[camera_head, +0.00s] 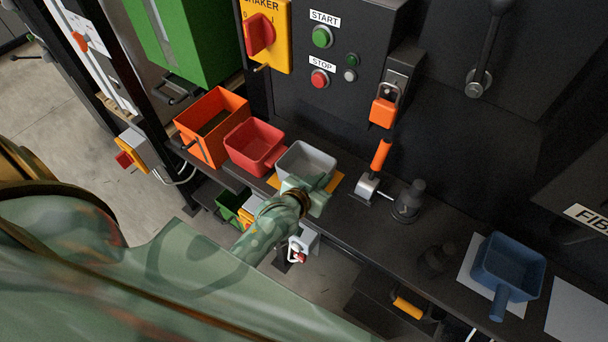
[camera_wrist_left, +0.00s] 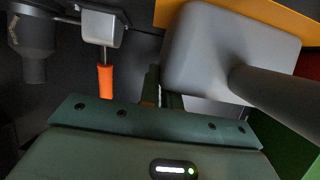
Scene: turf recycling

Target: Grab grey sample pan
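The grey sample pan (camera_head: 306,158) stands on a yellow-orange mat (camera_head: 337,181) on the dark bench, right of a red pan. My left gripper (camera_head: 318,193) is at its near side and hides its handle in the head view. In the left wrist view the grey pan (camera_wrist_left: 222,48) is upper right, its handle (camera_wrist_left: 280,90) running to the right edge. My left gripper's dark fingers (camera_wrist_left: 163,88) sit close together at the centre, left of the handle, with nothing seen between them. The handle is outside the fingers. My right gripper is not in view.
An orange bin (camera_head: 212,127) and the red pan (camera_head: 254,147) stand left of the grey pan. An orange-handled lever (camera_head: 381,155) and a dark knob fitting (camera_head: 409,203) are to its right. A blue pan (camera_head: 508,268) stands farther right. A control panel rises behind.

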